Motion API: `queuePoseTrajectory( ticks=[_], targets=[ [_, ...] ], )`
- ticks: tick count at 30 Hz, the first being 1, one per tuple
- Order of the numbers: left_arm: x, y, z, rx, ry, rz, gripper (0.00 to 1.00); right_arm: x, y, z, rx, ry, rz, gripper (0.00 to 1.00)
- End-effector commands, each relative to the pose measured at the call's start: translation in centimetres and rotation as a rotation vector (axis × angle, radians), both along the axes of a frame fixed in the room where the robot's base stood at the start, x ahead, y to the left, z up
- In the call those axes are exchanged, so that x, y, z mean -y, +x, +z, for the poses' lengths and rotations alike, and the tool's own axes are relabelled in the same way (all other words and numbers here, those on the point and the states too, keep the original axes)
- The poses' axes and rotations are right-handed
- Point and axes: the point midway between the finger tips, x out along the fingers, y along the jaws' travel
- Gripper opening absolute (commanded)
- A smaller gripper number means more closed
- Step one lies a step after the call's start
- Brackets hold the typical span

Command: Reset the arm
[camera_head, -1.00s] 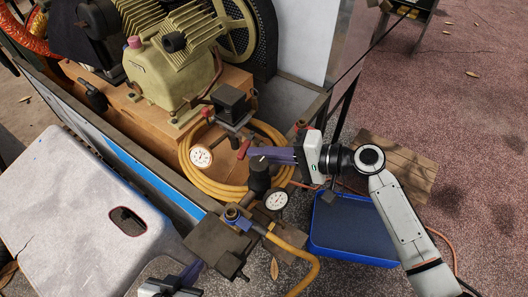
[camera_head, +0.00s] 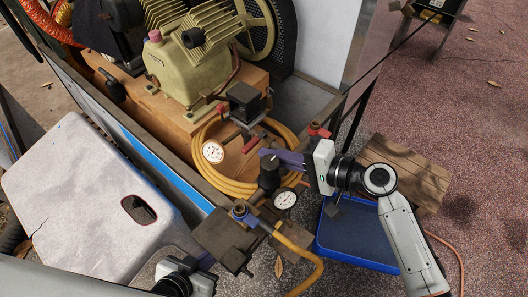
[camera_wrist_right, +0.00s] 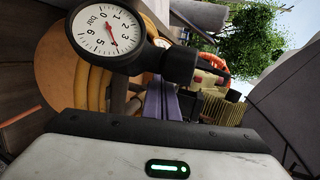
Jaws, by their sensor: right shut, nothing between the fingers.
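My right gripper (camera_head: 268,157) reaches in from the right with its purple fingers shut and empty. The fingers are over the black knob (camera_head: 269,174) of the regulator, beside the dial gauge (camera_head: 285,200); I cannot tell whether they touch.
The compressor (camera_head: 185,65) stands on the cart with a coiled yellow hose (camera_head: 207,178) and a second gauge (camera_head: 213,152). A blue tray (camera_head: 355,232) and wooden planks (camera_head: 415,170) lie under my right arm.

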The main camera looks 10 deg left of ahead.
Motion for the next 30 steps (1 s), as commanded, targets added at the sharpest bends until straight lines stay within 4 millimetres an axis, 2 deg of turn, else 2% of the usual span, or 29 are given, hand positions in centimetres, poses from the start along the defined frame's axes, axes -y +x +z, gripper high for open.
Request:
queuePoseTrajectory(
  ticks=[3,9,17,20,23,26,27,30],
  targets=[
    [0.0,0.0,-0.2,0.0,0.0,0.0,0.0,2.5,-0.8,0.6,0.0,-0.003,-0.002,0.0],
    [0.0,-0.1,-0.4,-0.001,0.0,0.0,0.0,5.5,-1.9,1.7,0.001,-0.002,-0.002,0.0],
    [0.0,-0.2,-0.6,-0.003,0.0,0.0,0.0,6.9,-2.5,2.2,0.0,-0.001,-0.001,0.0],
    [0.0,-0.2,-0.6,-0.004,0.0,0.0,0.0,7.1,-2.6,1.3,0.007,-0.02,-0.015,0.0],
    [0.0,-0.2,-0.6,-0.004,0.0,0.0,0.0,7.9,-3.2,-1.9,0.037,-0.1,-0.064,0.0],
    [0.0,-0.2,-0.6,-0.004,0.0,0.0,0.0,9.8,-4.9,-7.2,0.102,-0.261,-0.134,0.0],
    [0.0,-0.2,-0.6,-0.004,0.0,0.0,0.0,10.9,-5.8,-9.5,0.139,-0.343,-0.16,0.0],
    [0.0,-0.2,-0.6,-0.004,0.0,0.0,0.0,14.1,-8.9,-14.3,0.239,-0.567,-0.192,0.0]
  ],
)
